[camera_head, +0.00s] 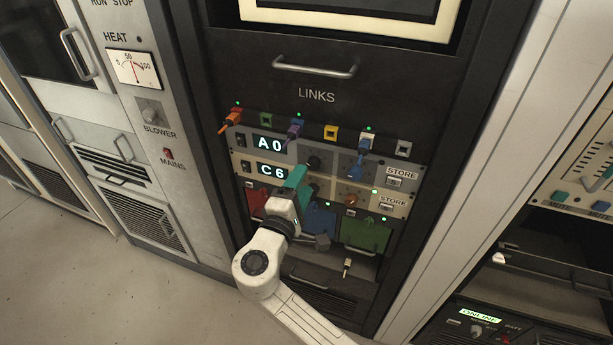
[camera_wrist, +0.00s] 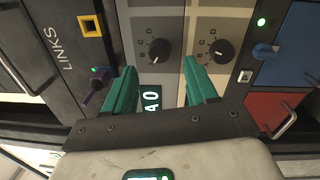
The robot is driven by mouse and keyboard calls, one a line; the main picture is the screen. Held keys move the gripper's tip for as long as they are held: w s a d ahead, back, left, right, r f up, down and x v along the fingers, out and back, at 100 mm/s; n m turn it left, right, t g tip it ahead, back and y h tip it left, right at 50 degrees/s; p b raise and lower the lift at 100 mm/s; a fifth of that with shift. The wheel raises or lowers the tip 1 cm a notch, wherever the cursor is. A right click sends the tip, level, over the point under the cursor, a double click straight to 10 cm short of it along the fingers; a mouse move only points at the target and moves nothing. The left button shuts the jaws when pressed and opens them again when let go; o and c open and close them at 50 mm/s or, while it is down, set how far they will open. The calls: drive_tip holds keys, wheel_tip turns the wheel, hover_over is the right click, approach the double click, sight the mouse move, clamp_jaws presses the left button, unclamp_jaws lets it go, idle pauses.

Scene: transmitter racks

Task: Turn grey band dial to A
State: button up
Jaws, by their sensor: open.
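The grey band dial is a black round knob (camera_wrist: 159,46) on the upper grey panel, with letters around it, in the wrist view; it also shows in the head view (camera_head: 313,162). Its pointer direction is hard to read. The display on that panel (camera_head: 269,144) reads A0. My gripper (camera_wrist: 160,68) has teal fingers and is open and empty. In the wrist view the grey dial lies ahead, between the fingers, apparently not touched. In the head view my gripper (camera_head: 298,178) covers part of the lower panel.
A similar black dial (camera_wrist: 222,51) sits on the lower beige panel, close to one finger. That panel's display (camera_head: 272,170) reads C6. Coloured link plugs, such as a purple one (camera_head: 295,133), stick out above.

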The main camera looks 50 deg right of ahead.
drive_tip(key=v, duration=0.6)
drive_tip(key=shift+a+b, duration=0.25)
drive_tip(key=shift+b, duration=0.15)
drive_tip(key=shift+s+f, duration=0.1)
drive_tip(key=shift+s, duration=0.1)
drive_tip(key=s+d+f+m+g+y, duration=0.4)
drive_tip(key=s+f+y, duration=0.4)
drive_tip(key=s+f, duration=0.45)
drive_tip(key=s+a+f+m+g+y, duration=0.1)
drive_tip(key=s+a+f+m+y, duration=0.1)
drive_tip(key=s+a+f+y, duration=0.4)
drive_tip(key=s+a+y, duration=0.2)
drive_tip(key=s+y, duration=0.1)
drive_tip(key=s, duration=0.1)
drive_tip(key=shift+a+f, duration=0.2)
drive_tip(key=shift+c, duration=0.4)
